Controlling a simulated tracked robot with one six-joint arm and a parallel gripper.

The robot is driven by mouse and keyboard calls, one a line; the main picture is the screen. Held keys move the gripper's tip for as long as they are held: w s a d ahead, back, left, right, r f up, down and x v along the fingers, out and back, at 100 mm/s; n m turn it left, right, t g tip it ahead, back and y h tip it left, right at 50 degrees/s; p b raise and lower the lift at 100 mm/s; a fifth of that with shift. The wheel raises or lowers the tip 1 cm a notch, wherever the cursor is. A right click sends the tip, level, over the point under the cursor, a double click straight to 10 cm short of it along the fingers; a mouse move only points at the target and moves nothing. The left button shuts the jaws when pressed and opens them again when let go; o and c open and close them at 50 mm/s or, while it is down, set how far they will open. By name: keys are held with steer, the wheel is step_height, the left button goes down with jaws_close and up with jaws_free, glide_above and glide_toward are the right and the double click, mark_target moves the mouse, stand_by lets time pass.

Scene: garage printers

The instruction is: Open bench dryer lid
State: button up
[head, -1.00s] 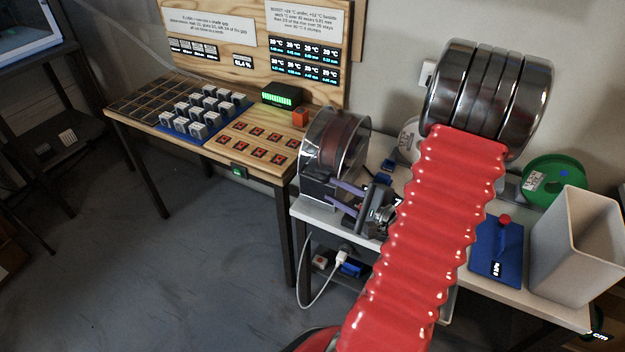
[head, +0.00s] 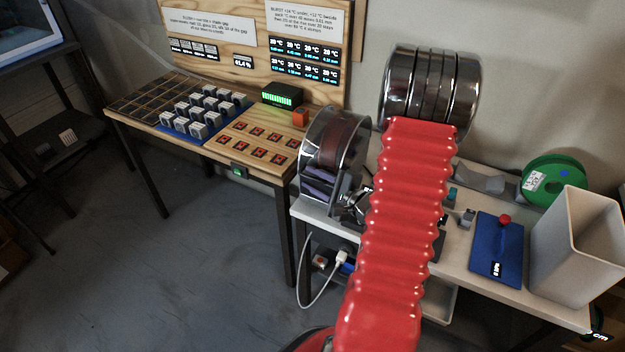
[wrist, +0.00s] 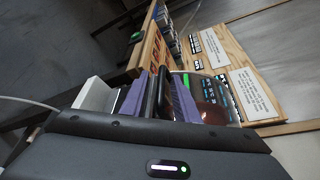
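The bench dryer (head: 335,140) is a round-topped case with a clear smoky lid and a brown spool inside, at the left end of the white bench. Its lid is down. My gripper (head: 319,181) has purple fingers, set apart, at the dryer's lower front. In the wrist view my gripper (wrist: 158,98) has a dark upright bar between its fingers, perhaps the lid's handle; I cannot tell whether they touch it. The clear lid and spool (wrist: 213,108) show just beyond the right finger.
A wooden bench (head: 225,158) with grey cubes and a green-lit box adjoins on the left. On the white bench (head: 460,268) are a blue plate (head: 497,262), a grey bin (head: 575,250) and a green spool (head: 553,180). A white cable (head: 303,290) hangs below the dryer.

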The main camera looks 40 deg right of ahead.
steer(key=shift+c, duration=0.5)
steer(key=c, duration=0.6)
jaws_close()
steer(key=shift+a, duration=0.15)
